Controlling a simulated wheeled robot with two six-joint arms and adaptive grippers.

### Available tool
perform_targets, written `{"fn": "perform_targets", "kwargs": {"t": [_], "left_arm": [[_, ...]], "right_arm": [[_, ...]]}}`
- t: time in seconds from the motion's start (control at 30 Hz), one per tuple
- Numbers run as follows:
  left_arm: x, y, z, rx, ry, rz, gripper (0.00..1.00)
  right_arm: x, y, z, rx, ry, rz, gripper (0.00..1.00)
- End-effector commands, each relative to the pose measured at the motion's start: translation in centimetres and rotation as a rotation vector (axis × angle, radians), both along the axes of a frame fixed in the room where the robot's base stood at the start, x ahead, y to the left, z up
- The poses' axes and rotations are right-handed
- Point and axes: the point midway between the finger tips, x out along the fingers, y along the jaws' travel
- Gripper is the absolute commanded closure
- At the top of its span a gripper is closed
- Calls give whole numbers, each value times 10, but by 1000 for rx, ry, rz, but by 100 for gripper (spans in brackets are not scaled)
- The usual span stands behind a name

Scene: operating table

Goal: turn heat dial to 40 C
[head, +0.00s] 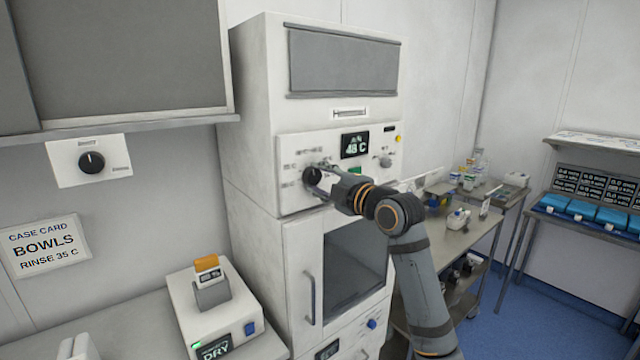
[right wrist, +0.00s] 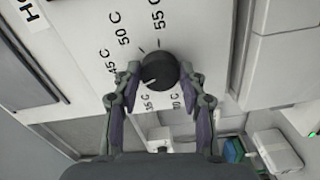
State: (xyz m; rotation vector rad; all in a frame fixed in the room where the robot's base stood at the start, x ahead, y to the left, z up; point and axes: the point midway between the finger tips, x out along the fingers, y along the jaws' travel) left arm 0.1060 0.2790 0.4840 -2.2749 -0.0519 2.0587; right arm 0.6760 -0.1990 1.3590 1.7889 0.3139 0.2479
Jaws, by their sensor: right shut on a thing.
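The heat dial (head: 313,176) is a round black knob on the white cabinet's control panel. In the right wrist view the dial (right wrist: 158,71) has printed marks around it; 35 C, 45 C, 50 C and 55 C are readable. Its pale pointer line faces lower left, between the 45 C and 35 C labels; the left finger hides the print there. My right gripper (head: 322,180) is shut on the dial, one finger each side, also in the right wrist view (right wrist: 160,76). The panel display (head: 355,145) appears to read 48 C, though blurred. My left gripper is out of view.
A smaller knob (head: 385,161) and a yellow button (head: 398,139) sit right of the display. A cabinet door handle (head: 309,298) juts out below. A white device marked DRY (head: 215,310) stands lower left. A trolley (head: 470,240) with bottles stands right.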

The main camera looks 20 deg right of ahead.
Motion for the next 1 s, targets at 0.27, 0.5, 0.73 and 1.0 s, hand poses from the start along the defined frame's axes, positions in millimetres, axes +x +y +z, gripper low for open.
{"fn": "perform_targets", "kwargs": {"t": [0.27,0.5,0.73,1.0], "left_arm": [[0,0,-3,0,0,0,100],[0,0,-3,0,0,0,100],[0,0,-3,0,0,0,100],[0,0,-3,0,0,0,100]], "right_arm": [[0,0,-2,-55,-16,0,90],[0,0,-2,-63,-18,1,90],[0,0,-2,-61,-17,1,55],[0,0,-1,-61,-19,1,36]]}}
